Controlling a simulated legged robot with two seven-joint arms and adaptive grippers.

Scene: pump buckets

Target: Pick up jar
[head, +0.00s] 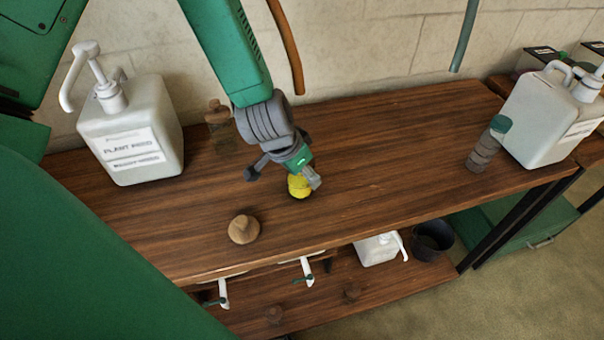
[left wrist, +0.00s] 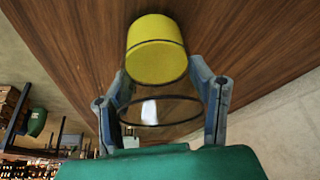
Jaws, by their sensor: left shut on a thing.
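The jar has a bright yellow cylindrical part (head: 299,187) that shows just below my left gripper (head: 284,178) in the head view, over the middle of the wooden table. In the left wrist view, the yellow part (left wrist: 156,50) lies beyond the fingertips, and a clear section with a dark ring and a small white patch sits between the fingers. My left gripper (left wrist: 160,92) is shut on the jar, one finger on each side. Whether the jar touches the table I cannot tell. My right gripper is not in view.
A white plant food pump bucket (head: 130,135) stands left, another (head: 545,120) right. A corked jar (head: 218,125), a green-lidded jar (head: 487,145) and another cork-topped jar (head: 243,229) stand on the wooden table (head: 380,150). A black pot (head: 432,240) sits on the lower shelf.

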